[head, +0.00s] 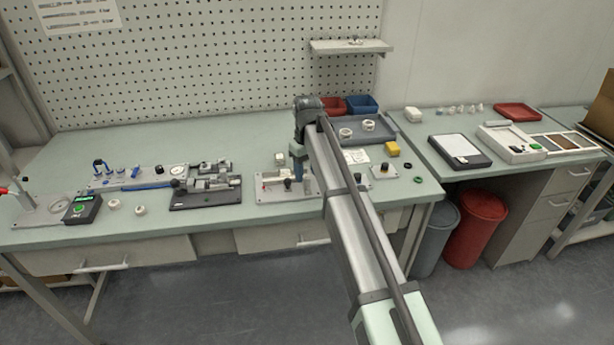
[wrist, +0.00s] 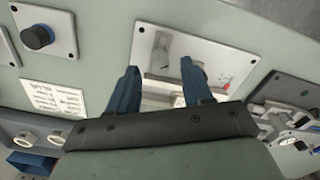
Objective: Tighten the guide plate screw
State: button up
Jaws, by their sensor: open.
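A pale fixture plate (head: 270,192) carries a small metal assembly near the front of the bench, and a dark knob (head: 287,184) shows on it. I cannot tell which part is the guide plate screw. My gripper (head: 298,172), with blue fingers, points down over this plate. In the wrist view my gripper (wrist: 160,72) is open, its two fingers apart with nothing held between them. The fixture plate (wrist: 212,53) lies beyond the fingertips, with a metal piece and a small red mark on it. The fingers and palm hide its near part.
A small plate with a dark knob (head: 383,170) sits right of the fixture. A dark block fixture (head: 205,203) stands to the left. The bench's back left is clear.

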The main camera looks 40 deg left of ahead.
jog(key=shift+f, duration=1.1)
grip_shut()
